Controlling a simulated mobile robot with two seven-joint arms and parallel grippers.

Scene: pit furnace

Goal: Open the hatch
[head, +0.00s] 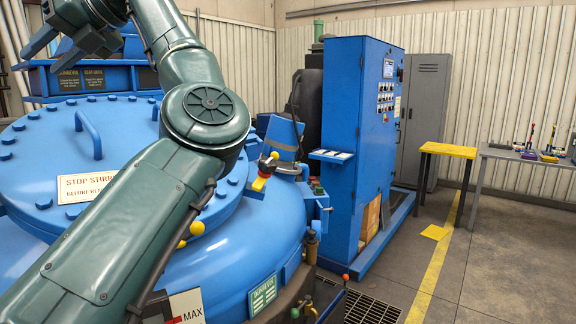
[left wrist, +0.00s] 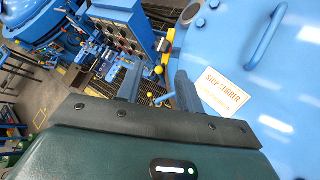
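The hatch is a large round blue lid (head: 130,122) with bolts around its rim, and it lies flat and shut on the blue vessel (head: 240,255). A curved blue handle (head: 90,135) and a "STOP STIRRER" sign (head: 86,187) are on it. My left arm hides much of its right and front part. The left wrist view also shows the lid (left wrist: 235,135), its handle (left wrist: 268,35) and the sign (left wrist: 222,90). My left gripper (head: 38,60) is above the lid's far left side, fingers apart and empty; its fingers also show in the left wrist view (left wrist: 157,82). My right gripper is not seen.
A yellow-ended lever (head: 264,172) and a yellow knob (head: 197,228) stand by the lid's right edge. A blue control cabinet (head: 358,140) stands to the right. A yellow table (head: 448,150) and grey workbench (head: 520,154) stand further right. The floor before them is clear.

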